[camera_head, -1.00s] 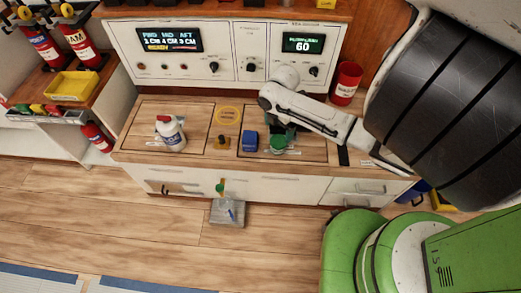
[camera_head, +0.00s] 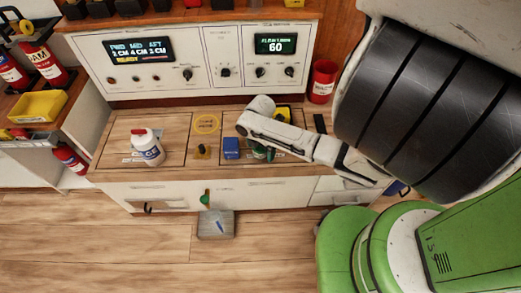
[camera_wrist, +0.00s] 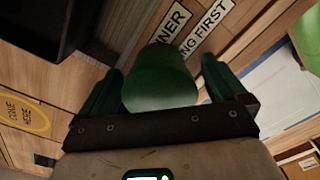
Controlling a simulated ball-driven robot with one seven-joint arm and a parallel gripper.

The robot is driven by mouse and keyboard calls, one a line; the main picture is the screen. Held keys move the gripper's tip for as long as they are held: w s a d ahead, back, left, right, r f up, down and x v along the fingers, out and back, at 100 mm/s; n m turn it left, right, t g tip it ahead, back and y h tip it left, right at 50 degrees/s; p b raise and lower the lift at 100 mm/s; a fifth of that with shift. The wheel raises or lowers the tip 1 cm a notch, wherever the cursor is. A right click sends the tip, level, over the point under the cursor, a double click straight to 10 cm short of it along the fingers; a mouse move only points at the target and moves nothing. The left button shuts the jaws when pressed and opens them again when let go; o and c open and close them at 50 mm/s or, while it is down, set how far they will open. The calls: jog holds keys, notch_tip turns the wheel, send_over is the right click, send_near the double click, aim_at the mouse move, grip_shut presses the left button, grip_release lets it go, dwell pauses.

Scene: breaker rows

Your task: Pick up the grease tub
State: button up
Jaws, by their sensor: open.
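A green rounded tub (camera_wrist: 160,80), which I take to be the grease tub, fills the space between my fingers in the wrist view. In the head view only a bit of green (camera_head: 262,153) shows at the counter, mostly hidden by my arm. My gripper (camera_wrist: 161,66) is open, with one dark green finger on each side of the tub. I cannot tell whether either finger touches it. The tub's base is hidden.
A blue box (camera_head: 231,148) stands close left of the tub on the wooden counter (camera_head: 180,172). A white bottle with a red cap (camera_head: 148,148) stands further left. A control panel (camera_head: 205,60) rises behind. A red can (camera_head: 322,82) stands back right.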

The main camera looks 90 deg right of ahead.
jog(key=c, duration=1.3)
jog(key=shift+r, duration=0.1)
jog(key=shift+r, duration=0.5)
notch_tip(320, 180, up, 3)
jog(key=shift+f+p, duration=0.15)
jog(key=shift+p, duration=0.6)
jog(key=s+a+r+p, duration=0.1)
jog(key=s+a+r, duration=0.2)
jog(key=s+a+r+p, duration=0.1)
jog(key=s+a+r, duration=0.2)
jog(key=s, duration=0.1)
jog(key=s+a+r+p, duration=0.1)
jog(key=s+a+r, duration=0.2)
jog(key=shift+s+r+p, duration=0.1)
jog(key=shift+s+p, duration=0.2)
jog(key=shift+p, duration=0.1)
